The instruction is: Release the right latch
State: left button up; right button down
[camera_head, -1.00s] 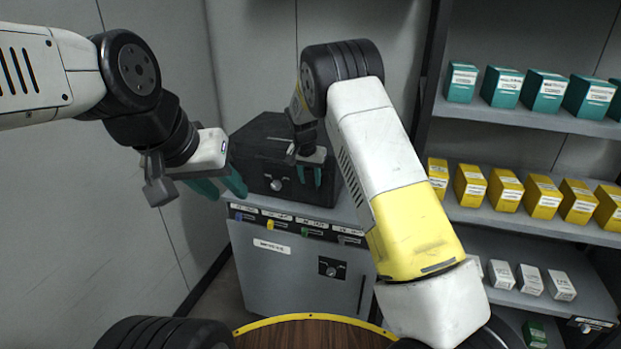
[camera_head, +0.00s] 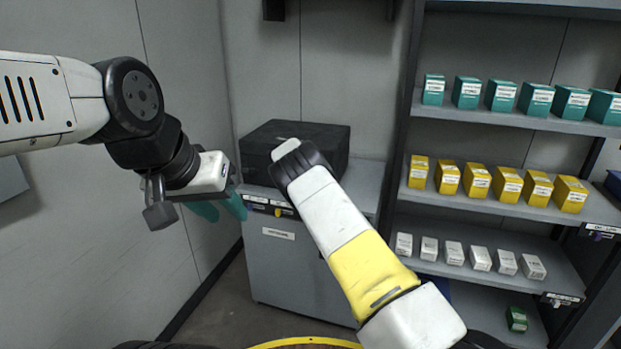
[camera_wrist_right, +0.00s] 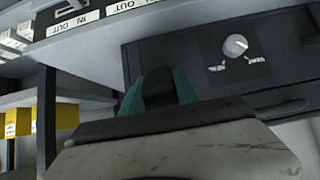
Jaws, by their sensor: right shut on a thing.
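A black case (camera_head: 263,150) sits on top of a grey cabinet (camera_head: 275,258). Its dark front also shows in the right wrist view (camera_wrist_right: 203,84), upside down, with a round knob (camera_wrist_right: 236,45). My right gripper (camera_wrist_right: 158,88) is at the case front, to the picture-left of the knob, with its teal fingers shut on a dark piece between them, which looks like the right latch. The fingers hide most of it. In the head view my right forearm hides this gripper. My left gripper (camera_head: 221,208) hangs open and empty to the left of the case.
A shelf rack on the right holds teal boxes (camera_head: 502,96), yellow boxes (camera_head: 507,186) and white boxes (camera_head: 480,259). Labels (camera_head: 258,199) line the cabinet's upper edge. A bare wall stands close on the left. The cabinet top right of the case is partly clear.

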jog(key=shift+s+f+t+h, duration=0.35)
jog(key=shift+f+t+h, duration=0.05)
jog(key=shift+f+t, duration=0.3)
jog(key=shift+s+d+f+t+h, duration=0.15)
jog(key=shift+f+t, duration=0.1)
jog(key=shift+t, duration=0.25)
jog(key=shift+s+f+t+h, duration=0.1)
jog(key=shift+f+t+h, duration=0.1)
jog(key=shift+t, duration=0.3)
jog(key=c, duration=0.9)
grip_release()
jog(key=shift+w+r+t, duration=0.1)
jog(key=shift+t, duration=0.2)
jog(key=shift+a+r, duration=0.1)
jog(key=shift+a, duration=0.1)
